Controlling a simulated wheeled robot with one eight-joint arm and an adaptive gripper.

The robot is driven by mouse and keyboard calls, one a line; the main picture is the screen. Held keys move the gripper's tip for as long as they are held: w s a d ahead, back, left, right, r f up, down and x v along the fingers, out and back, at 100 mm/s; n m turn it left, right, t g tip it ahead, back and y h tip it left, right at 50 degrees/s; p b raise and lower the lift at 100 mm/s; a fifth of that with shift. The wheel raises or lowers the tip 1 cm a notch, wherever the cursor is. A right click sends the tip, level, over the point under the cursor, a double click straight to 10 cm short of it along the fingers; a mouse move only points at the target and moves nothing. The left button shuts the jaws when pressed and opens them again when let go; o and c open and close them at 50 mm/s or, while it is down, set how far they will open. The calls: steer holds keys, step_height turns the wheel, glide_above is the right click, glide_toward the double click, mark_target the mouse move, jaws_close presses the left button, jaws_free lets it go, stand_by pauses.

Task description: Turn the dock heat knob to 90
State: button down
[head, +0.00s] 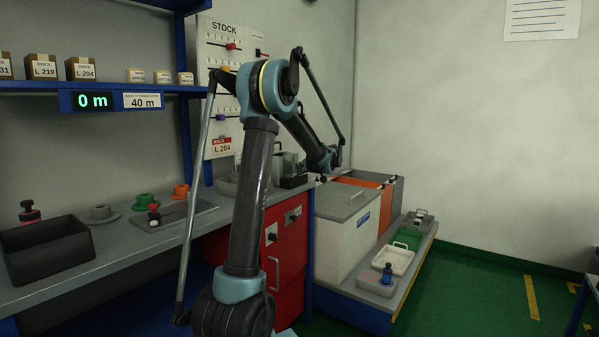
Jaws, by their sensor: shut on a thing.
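My arm rises in front of the bench, and its forearm reaches away from me, down and right. My gripper (323,178) shows only as a small dark tip below the wrist, near the right end of the bench. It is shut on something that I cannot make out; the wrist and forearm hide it. I cannot pick out the dock heat knob for certain, and no heat setting is readable. A red cabinet (289,252) under the bench has a dark upper knob (294,215) and a dark lower knob (271,238), both well below the gripper.
A white bin (337,246) with a grey lid and an orange bin (383,202) stand right of the bench. A blue-topped knob (387,270) is on the low platform. A black tray (45,250) is on the bench at left. The green floor at right is clear.

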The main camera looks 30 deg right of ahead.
steer(key=n+y, duration=0.1)
steer(key=y, duration=0.1)
steer(key=n+y, duration=0.1)
steer(key=n, duration=0.1)
steer(key=d+n+g+y, duration=0.1)
steer(key=n+y, duration=0.1)
steer(key=shift+w+y, duration=0.25)
steer(key=shift+y, duration=0.35)
steer(key=c, duration=1.9)
jaws_free()
steer(key=shift+f, duration=0.1)
steer(key=shift+c, duration=0.2)
steer(key=shift+s+d, duration=0.1)
steer(key=v, duration=1.1)
steer(key=shift+s+r, duration=0.25)
steer(key=shift+r, duration=0.05)
steer(key=shift+d, duration=0.15)
